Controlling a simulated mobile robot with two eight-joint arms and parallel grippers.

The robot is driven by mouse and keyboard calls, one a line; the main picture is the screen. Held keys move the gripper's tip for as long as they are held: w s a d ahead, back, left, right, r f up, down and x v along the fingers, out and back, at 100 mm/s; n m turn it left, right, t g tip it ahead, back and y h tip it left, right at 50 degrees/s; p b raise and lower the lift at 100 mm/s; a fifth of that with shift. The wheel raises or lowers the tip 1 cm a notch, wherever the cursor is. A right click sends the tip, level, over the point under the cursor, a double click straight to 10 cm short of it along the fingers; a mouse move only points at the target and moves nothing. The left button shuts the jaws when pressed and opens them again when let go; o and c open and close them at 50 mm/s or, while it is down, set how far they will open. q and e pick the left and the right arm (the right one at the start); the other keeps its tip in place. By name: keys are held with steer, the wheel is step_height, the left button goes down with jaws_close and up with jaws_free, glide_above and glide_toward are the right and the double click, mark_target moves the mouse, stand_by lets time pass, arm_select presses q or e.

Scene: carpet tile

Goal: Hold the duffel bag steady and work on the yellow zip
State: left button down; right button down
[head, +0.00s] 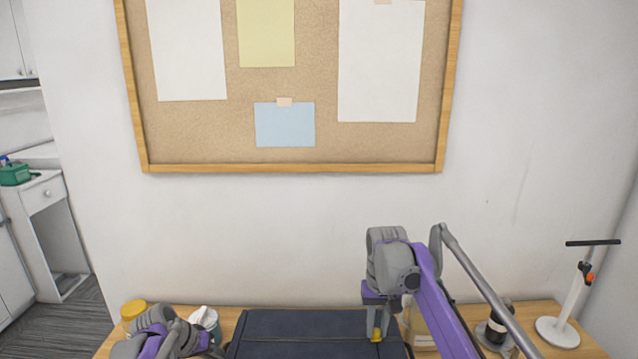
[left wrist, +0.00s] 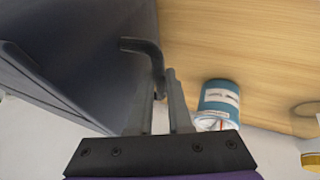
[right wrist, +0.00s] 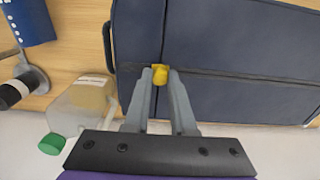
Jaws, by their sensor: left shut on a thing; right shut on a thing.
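The dark blue duffel bag (head: 290,330) lies on the wooden table at the bottom of the head view. My right gripper (head: 376,318) is over its right part. In the right wrist view my right gripper (right wrist: 160,80) is shut on the yellow zip pull (right wrist: 160,73), at the seam on the bag (right wrist: 230,40). In the left wrist view my left gripper (left wrist: 166,98) is shut on the dark handle (left wrist: 145,46) at the bag's side (left wrist: 85,60). My left fingertips are hidden in the head view.
A blue-and-white can (left wrist: 218,102) stands near my left gripper, with a yellow-lidded jar (head: 133,310) farther left. A clear green-capped bottle (right wrist: 80,105) is beside the bag near my right gripper. A white stand (head: 560,325) is at the far right. A corkboard (head: 200,135) hangs behind.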

steer(key=shift+d, duration=2.1)
steer(key=c, duration=0.9)
jaws_free()
steer(key=shift+a, duration=0.1)
steer(key=shift+r, duration=3)
arm_select(q)
steer(key=c, duration=0.8)
jaws_free()
steer(key=shift+o, duration=0.2)
steer(key=shift+r, duration=0.1)
